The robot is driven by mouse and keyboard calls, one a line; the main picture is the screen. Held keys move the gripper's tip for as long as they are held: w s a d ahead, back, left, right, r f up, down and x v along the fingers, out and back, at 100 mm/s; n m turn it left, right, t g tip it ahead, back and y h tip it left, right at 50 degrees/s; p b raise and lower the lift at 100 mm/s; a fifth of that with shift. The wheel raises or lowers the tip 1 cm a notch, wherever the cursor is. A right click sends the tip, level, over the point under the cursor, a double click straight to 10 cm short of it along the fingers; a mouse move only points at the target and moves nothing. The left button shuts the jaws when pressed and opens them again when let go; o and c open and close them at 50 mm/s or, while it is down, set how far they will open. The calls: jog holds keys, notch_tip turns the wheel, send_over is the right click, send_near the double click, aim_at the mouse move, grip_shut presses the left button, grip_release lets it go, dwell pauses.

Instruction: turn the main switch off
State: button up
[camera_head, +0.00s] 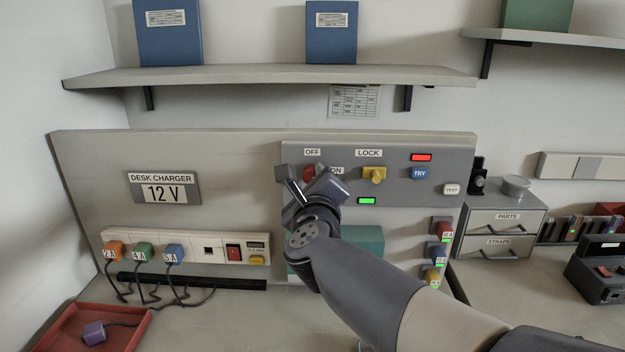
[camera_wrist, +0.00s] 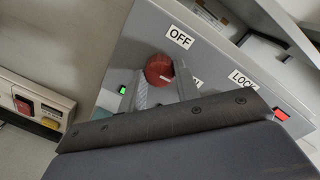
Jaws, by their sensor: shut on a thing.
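The main switch is a red round knob (camera_head: 309,173) on the grey panel (camera_head: 400,150), between the labels OFF (camera_head: 312,152) and ON. In the wrist view the red knob (camera_wrist: 160,69) shows just below its OFF label (camera_wrist: 179,38), with a pale line on its face. My gripper (camera_head: 312,178) is at the knob in the head view and hides most of it. In the wrist view my gripper (camera_wrist: 160,88) has a finger on each side of the knob and is shut on it. The ON label is partly hidden.
A yellow lock knob (camera_head: 374,174) sits right of the red knob, with a blue TRY button (camera_head: 419,173) beyond. A red lamp (camera_head: 421,157) and a green lamp (camera_head: 367,201) are lit. A shelf (camera_head: 270,76) runs above the panel. Several plugs (camera_head: 143,250) are at lower left.

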jog(key=n+p, duration=0.3)
jog(key=n, duration=0.1)
jog(key=shift+r+p, duration=0.2)
jog(key=shift+p, duration=0.1)
jog(key=n+p, duration=0.3)
jog(key=n, duration=0.1)
jog(key=shift+a+n+g, duration=0.1)
jog(key=shift+n+g, duration=0.2)
jog(key=shift+n, duration=0.1)
jog(key=n+p, duration=0.4)
jog(key=shift+h, duration=0.3)
jog(key=shift+f+n+h+p, duration=0.15)
jog(key=shift+n+p, duration=0.4)
jog(key=shift+n, duration=0.35)
jog(key=shift+f+n+h+p, duration=0.15)
jog(key=shift+n+p, duration=0.4)
jog(key=shift+n, duration=0.35)
jog(key=o, duration=1)
jog(key=shift+r, duration=0.1)
jog(key=s, duration=1)
jog(key=shift+s+a+r, duration=0.25)
jog(key=shift+s+r, duration=0.15)
